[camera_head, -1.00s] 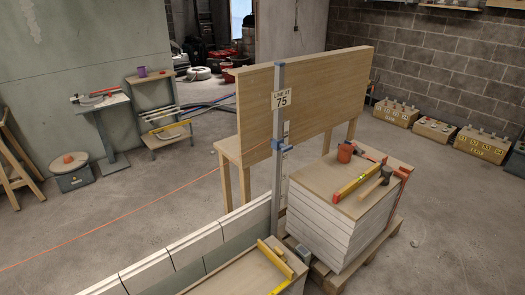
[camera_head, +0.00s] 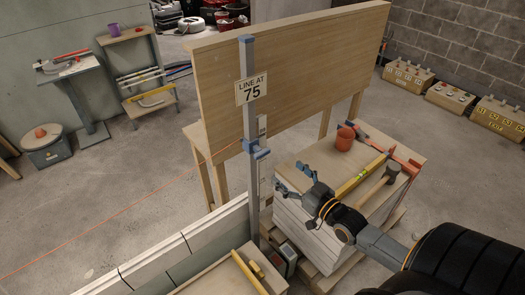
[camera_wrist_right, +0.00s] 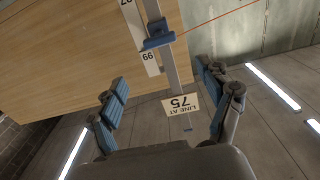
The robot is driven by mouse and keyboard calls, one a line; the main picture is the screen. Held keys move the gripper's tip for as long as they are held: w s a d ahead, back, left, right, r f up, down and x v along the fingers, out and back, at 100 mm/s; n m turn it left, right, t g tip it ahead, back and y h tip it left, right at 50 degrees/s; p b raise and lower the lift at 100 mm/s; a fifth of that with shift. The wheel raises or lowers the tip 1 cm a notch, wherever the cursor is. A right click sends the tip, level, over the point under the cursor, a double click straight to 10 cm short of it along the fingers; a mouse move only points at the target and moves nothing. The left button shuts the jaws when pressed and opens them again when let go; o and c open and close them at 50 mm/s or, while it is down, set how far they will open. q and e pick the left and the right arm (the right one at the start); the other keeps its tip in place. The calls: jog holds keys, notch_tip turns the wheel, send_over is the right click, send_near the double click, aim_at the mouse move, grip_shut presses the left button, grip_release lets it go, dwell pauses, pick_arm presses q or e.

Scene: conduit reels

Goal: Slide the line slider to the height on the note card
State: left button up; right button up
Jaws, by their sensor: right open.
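A grey upright post (camera_head: 249,125) stands at the end of the block wall. The note card (camera_head: 251,88) on its upper part reads "LINE AT 75". The blue line slider (camera_head: 257,150) sits on the post below the card, with an orange line running off to the left. My right gripper (camera_head: 287,178) is open and empty, just right of the post and slightly below the slider. In the upside-down right wrist view, the slider (camera_wrist_right: 158,38) lies beyond the open fingers (camera_wrist_right: 155,80), apart from them. The card shows there too (camera_wrist_right: 181,103). My left gripper is out of view.
A wooden panel (camera_head: 300,65) stands behind the post. A board-topped stack (camera_head: 315,155) at the right carries an orange cup (camera_head: 345,138), a yellow level (camera_head: 360,175) and a mallet (camera_head: 380,180). The block wall (camera_head: 160,255) runs left from the post's foot.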

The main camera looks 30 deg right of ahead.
aim_at(264, 153)
jog(key=w, duration=0.3)
jog(key=w+p, duration=0.1)
jog(key=w, duration=0.3)
jog(key=w+a, duration=0.1)
jog(key=w, duration=0.2)
jog(key=shift+w, duration=0.8)
jog(key=shift+w+a, duration=0.1)
jog(key=shift+w, duration=0.3)
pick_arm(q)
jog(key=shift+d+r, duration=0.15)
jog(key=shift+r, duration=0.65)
